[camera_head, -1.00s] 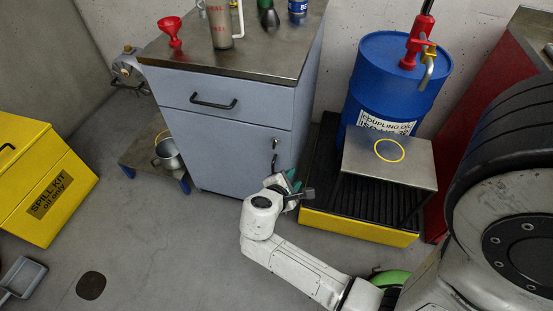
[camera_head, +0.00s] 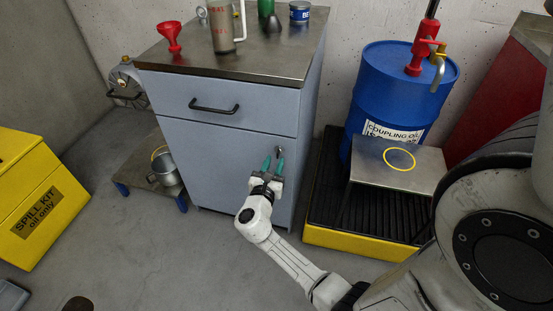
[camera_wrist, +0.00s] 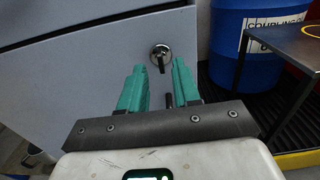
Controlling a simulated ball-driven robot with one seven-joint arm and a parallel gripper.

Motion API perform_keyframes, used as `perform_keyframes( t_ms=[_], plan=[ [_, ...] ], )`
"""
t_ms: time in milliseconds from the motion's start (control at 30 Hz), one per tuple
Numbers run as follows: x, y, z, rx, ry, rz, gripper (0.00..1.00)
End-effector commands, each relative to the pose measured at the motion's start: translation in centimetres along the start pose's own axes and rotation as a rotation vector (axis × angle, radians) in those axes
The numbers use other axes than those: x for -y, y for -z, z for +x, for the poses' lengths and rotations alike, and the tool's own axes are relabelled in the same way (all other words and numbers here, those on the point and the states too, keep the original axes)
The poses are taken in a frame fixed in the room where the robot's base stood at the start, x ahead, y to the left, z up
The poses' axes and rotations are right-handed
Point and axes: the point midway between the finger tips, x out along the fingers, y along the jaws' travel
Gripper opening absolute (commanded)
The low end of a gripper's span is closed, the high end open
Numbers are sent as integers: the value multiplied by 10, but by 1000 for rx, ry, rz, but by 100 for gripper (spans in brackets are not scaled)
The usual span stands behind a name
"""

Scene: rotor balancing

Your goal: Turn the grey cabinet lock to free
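The grey cabinet (camera_head: 222,156) stands with its drawer and door shut. Its lock (camera_wrist: 160,52) is a round chrome plate with a short dark lever pointing almost straight down; it also shows small on the door in the head view (camera_head: 279,150). My gripper (camera_head: 273,162) has green fingers pointing up at the door, just below the lock. In the wrist view the fingers (camera_wrist: 158,67) are apart with an empty-looking gap, and the lever lies beyond their tips, between them.
A blue oil drum (camera_head: 391,100) and a metal stand (camera_head: 425,174) are on the yellow-edged spill tray (camera_head: 355,243) to the right. A drawer handle (camera_head: 214,106) sticks out above. A low shelf with a bucket (camera_head: 167,169) is at left. The floor before the cabinet is clear.

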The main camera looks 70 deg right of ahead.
Motion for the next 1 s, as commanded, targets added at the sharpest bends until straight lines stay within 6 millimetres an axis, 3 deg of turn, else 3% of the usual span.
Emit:
perform_keyframes(
  t_ms=[233, 600, 933, 1000],
  plan=[
    [0, 0, 29, 0, 1, 1, 32],
    [0, 0, 34, -1, 0, 2, 32],
    [0, 0, 34, -1, 0, 2, 1],
    [0, 0, 34, -1, 0, 2, 0]
  ],
)
